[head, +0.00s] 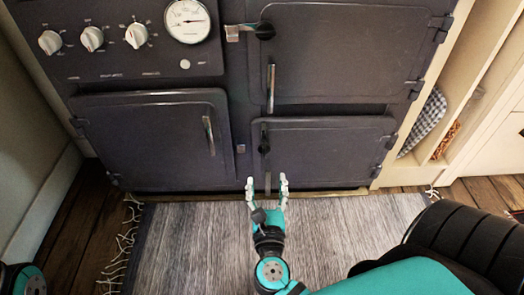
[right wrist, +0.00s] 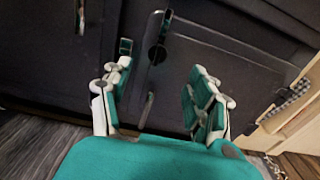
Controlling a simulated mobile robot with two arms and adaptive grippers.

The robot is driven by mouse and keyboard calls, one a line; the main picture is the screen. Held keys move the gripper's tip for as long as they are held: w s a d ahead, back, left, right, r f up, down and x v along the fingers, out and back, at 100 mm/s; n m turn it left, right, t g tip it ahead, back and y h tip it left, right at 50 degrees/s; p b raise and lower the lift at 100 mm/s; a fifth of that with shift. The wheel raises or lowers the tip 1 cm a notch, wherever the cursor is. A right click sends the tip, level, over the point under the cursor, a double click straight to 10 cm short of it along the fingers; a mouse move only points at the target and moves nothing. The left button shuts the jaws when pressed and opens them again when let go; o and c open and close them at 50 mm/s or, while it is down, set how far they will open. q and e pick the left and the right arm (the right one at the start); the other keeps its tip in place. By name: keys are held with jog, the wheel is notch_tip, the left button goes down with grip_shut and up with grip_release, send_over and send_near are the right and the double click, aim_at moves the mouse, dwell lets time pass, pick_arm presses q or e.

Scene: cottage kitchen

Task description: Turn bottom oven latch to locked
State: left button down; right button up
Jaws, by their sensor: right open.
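The bottom oven door (head: 325,150) is the lower right door of the dark stove and appears closed. Its latch (head: 265,138), a dark knob with a short lever, sits at the door's upper left and stands upright, not across the door edge. The latch also shows in the right wrist view (right wrist: 158,52), between and beyond the fingers. My right gripper (head: 267,181) is open and empty, pointing at the stove below the latch, apart from it in the picture. The door's silver handle (right wrist: 147,108) shows between the fingers. My left gripper is out of view.
The upper oven door (head: 350,50) has its own latch (head: 264,31), with a metal arm pointing left. A left door (head: 150,135) sits below several white knobs and a gauge (head: 187,20). A grey rug (head: 190,240) covers the floor. Cream shelving (head: 460,110) stands right.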

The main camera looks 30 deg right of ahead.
aim_at(264, 150)
jog(key=b+x, duration=0.1)
jog(key=x, duration=1.2)
jog(key=shift+a, duration=0.1)
grip_shut()
